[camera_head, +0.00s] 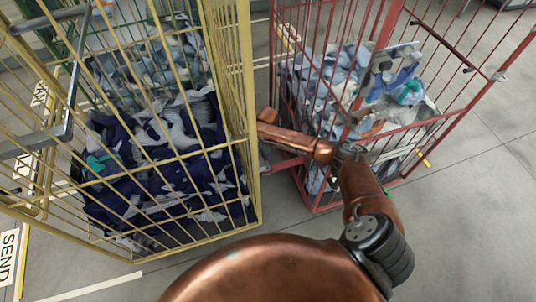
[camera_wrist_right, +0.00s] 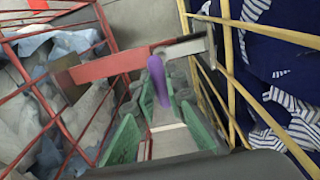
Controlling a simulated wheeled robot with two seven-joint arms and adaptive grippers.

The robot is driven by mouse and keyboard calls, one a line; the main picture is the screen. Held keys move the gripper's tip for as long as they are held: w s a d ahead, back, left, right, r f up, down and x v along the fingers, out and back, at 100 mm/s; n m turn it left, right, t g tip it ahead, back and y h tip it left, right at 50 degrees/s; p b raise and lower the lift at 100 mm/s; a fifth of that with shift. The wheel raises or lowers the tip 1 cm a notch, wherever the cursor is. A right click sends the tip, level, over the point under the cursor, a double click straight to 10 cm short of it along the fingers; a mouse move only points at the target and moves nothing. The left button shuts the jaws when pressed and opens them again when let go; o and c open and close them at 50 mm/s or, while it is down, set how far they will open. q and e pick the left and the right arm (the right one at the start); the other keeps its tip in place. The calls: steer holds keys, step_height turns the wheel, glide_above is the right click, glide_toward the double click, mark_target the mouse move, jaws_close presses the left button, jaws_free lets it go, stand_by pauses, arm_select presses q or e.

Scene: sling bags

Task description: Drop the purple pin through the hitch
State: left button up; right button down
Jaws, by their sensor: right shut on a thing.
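The purple pin (camera_wrist_right: 157,82) shows in the right wrist view, long and roughly upright in the picture. My right gripper (camera_wrist_right: 160,112), with green finger pads on both sides of the pin, is shut on it. A red drawbar (camera_wrist_right: 100,68) comes in from the left and a grey bar (camera_wrist_right: 190,47) from the right. They come close behind the pin's upper end, at the hitch. The hole is hidden, and I cannot tell whether the pin is in it. In the head view my copper right arm reaches between the two cages, where the red drawbar (camera_head: 285,165) shows. My left gripper is not in view.
A yellow cage (camera_head: 250,130) filled with navy and striped bags stands at left. A red cage (camera_head: 318,208) with pale blue bags stands at right. The gap between them is narrow. Bare floor (camera_head: 470,230) lies at the front right. A SEND sign (camera_head: 8,262) is at far left.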

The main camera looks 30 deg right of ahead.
steer(key=shift+p, duration=0.75)
stand_by(1.0)
steer(key=shift+f+b, duration=1.85)
steer(key=shift+f, duration=2.05)
steer(key=c, duration=1.9)
jaws_free()
steer(key=shift+r, duration=0.25)
step_height(320, 180, up, 12)
steer(key=shift+a+f, duration=0.1)
steer(key=shift+f, duration=0.1)
